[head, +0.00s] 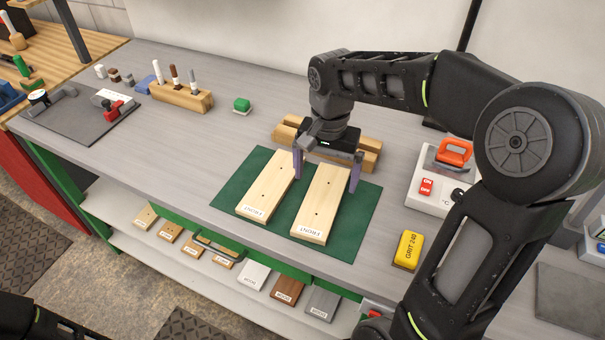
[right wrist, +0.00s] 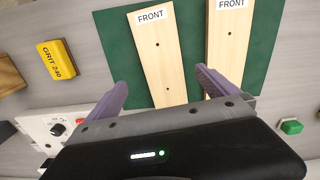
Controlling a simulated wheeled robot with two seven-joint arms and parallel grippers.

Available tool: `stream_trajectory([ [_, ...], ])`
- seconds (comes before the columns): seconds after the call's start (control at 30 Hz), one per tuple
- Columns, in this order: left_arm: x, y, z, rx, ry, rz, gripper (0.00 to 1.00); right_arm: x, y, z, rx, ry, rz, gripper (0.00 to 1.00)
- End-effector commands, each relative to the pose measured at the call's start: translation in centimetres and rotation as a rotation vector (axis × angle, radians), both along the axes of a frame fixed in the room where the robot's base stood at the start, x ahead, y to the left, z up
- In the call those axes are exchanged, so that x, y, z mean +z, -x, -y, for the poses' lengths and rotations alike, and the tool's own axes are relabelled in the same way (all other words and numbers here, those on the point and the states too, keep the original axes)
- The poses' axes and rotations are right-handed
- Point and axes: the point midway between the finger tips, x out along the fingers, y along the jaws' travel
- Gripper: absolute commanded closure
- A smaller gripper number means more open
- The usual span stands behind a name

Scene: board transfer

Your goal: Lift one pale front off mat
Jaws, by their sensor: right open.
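Two pale wooden fronts, each with a "FRONT" label and small dark holes, lie side by side on a green mat (head: 364,222). The left front is (head: 268,188) and the right front is (head: 322,205). My right gripper (head: 326,172) is open over the far end of the right front, one purple finger on each side of it. In the right wrist view the right front (right wrist: 158,55) runs between the open fingers (right wrist: 162,88), and the left front (right wrist: 230,45) lies beside it. Contact with the mat cannot be told. My left gripper is out of view.
Wooden rails (head: 290,130) stand behind the mat. A yellow "GRIT 240" block (head: 408,250) and a white control box with an orange handle (head: 425,190) are at right.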

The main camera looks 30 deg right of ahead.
Motion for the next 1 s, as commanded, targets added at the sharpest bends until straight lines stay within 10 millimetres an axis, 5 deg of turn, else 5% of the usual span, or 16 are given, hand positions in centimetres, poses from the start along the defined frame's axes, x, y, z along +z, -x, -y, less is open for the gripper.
stream_trajectory([
  [0.4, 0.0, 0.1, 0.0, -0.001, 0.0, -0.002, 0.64, 0.0, 0.0, 0.0, 0.0, 0.0, 0.0, 0.02],
  [0.7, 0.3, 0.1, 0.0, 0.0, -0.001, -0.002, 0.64, -2.5, 0.0, 0.0, -0.001, -0.001, -0.002, 0.02],
  [1.0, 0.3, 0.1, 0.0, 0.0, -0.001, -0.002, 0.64, -2.7, 0.0, 0.0, 0.0, -0.001, -0.001, 0.02],
])
